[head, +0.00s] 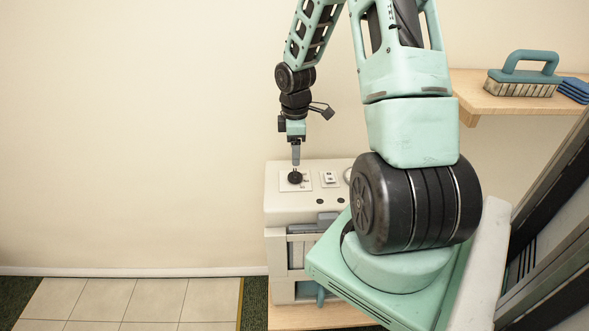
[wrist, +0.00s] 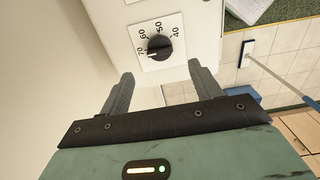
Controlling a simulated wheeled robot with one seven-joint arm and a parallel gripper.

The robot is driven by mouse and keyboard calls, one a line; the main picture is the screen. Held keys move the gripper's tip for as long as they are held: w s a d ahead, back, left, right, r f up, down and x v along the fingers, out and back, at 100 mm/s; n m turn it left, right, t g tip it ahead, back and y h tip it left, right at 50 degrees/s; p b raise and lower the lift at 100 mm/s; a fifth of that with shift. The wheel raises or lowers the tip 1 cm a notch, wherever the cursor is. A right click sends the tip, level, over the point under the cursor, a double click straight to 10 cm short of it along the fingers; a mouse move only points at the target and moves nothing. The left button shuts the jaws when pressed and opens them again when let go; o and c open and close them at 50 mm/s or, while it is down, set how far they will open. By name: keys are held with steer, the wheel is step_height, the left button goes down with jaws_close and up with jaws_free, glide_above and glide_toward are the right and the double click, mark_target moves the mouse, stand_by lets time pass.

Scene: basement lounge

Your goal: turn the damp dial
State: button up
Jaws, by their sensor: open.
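The damp dial (head: 295,177) is a round black knob on a white plate on top of a pale cabinet unit (head: 279,205). In the wrist view the dial (wrist: 159,47) shows a ring of numbers, with 40, 50, 60 and 70 readable, and a light pointer mark on its left side near 70. My gripper (head: 295,160) points down just above the dial in the head view. In the wrist view my gripper (wrist: 158,80) has its two fingers apart with nothing between them. The dial lies beyond the fingertips, and I see no contact.
A small socket-like plate (head: 329,179) sits right of the dial. A wooden shelf (head: 520,104) at right holds a teal-handled brush (head: 524,77) and blue pads (head: 574,90). The wall is close behind the unit. Tiled floor (head: 130,300) at left is clear.

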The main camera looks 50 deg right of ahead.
mark_target(295, 172)
step_height(295, 172, down, 8)
steer(key=shift+r, duration=0.1)
stand_by(0.4)
steer(key=c, duration=1)
